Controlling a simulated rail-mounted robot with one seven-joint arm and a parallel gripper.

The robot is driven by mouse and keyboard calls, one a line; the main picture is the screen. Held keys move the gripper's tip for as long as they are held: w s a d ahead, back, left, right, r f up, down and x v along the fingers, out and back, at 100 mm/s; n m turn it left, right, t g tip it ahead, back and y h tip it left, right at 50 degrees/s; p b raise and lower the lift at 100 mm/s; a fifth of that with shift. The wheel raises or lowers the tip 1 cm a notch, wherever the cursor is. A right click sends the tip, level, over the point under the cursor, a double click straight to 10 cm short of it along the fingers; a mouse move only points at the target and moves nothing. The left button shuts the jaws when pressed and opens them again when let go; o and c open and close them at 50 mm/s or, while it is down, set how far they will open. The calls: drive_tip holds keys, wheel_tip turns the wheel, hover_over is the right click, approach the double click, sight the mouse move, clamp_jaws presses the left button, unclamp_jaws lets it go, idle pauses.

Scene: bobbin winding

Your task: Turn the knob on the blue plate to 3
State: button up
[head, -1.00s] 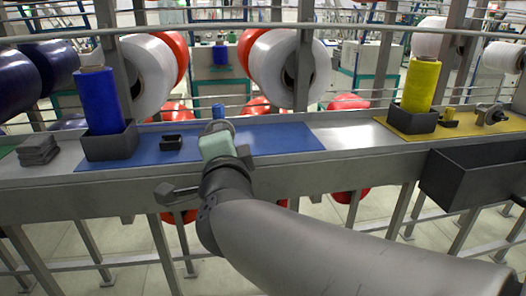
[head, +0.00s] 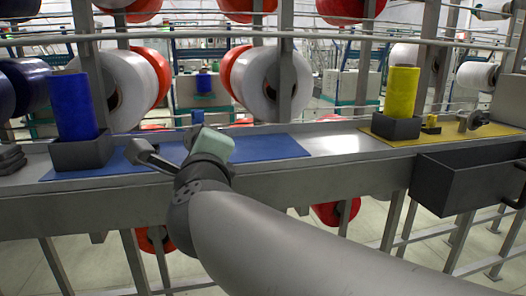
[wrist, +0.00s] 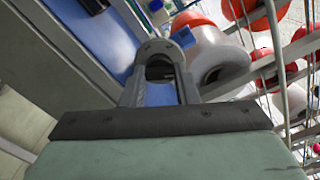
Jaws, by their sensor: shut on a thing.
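The blue plate (head: 270,148) lies on the grey bench, left of the middle. My gripper (head: 212,145) is at its front part, and its pale green body hides most of what it holds in the head view. In the wrist view, the two fingers of my gripper (wrist: 160,88) reach forward to a grey rounded part, the knob (wrist: 163,50), and are shut on it. Its scale and setting cannot be read. A small blue bobbin (head: 197,118) stands just behind my gripper; it also shows in the wrist view (wrist: 181,38).
A blue thread cone (head: 73,108) stands in a dark holder (head: 83,155) at left. A yellow cone (head: 402,90) and a grey winder (head: 474,121) stand on the yellow plate (head: 440,132) at right. A dark bin (head: 465,180) hangs in front. Large spools hang behind.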

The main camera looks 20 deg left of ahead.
idle(0.3)
drive_tip(key=o, duration=1)
